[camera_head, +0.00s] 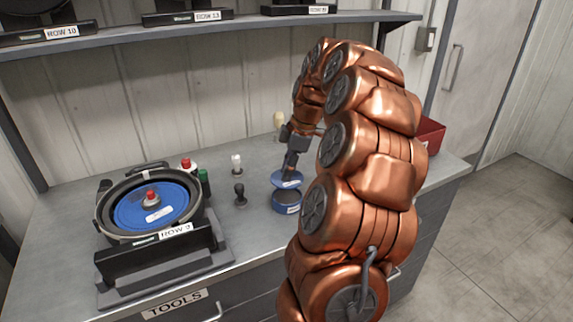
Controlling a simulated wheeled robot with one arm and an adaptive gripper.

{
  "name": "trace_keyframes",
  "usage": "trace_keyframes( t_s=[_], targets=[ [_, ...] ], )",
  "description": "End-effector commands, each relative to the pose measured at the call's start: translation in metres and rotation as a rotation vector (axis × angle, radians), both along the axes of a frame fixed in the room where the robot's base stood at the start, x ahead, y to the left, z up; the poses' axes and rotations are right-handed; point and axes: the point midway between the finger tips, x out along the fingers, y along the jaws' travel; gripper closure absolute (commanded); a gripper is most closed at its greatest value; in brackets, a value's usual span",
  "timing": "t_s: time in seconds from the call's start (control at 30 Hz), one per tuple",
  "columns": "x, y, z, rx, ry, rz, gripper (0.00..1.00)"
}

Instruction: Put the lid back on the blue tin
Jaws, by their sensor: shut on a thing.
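The blue tin (286,203) stands on the grey bench, with a pale label on its front. The blue lid (287,181), with a pale label on top, is just above the tin and looks slightly tilted. I cannot tell whether its lower edge touches the tin. My gripper (291,172) points down and is shut on the lid from above. Its fingertips are small and partly blurred into the lid.
A seed meter (128,243) with a blue disc and a ROW 9 label stands at left. Red-capped (189,166), green (204,182), white (236,164) and black (240,195) small items stand between. A red bin (431,134) is behind my arm. A shelf (200,34) runs above.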

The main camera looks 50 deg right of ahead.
Motion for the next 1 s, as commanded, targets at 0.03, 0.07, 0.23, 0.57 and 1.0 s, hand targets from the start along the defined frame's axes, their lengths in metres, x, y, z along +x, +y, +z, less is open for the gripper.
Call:
trace_keyframes(
  t_s=[0.03, 0.07, 0.23, 0.57, 1.0],
  targets=[
    [0.000, 0.000, -0.004, 0.001, 0.001, 0.000, 1.00],
    [0.000, 0.000, -0.007, 0.001, 0.001, 0.000, 1.00],
    [0.000, 0.002, -0.021, 0.003, 0.003, 0.003, 1.00],
    [0.001, 0.002, -0.043, 0.000, 0.001, 0.004, 1.00],
    [0.001, 0.002, -0.044, 0.000, 0.001, 0.004, 1.00]
  ],
)
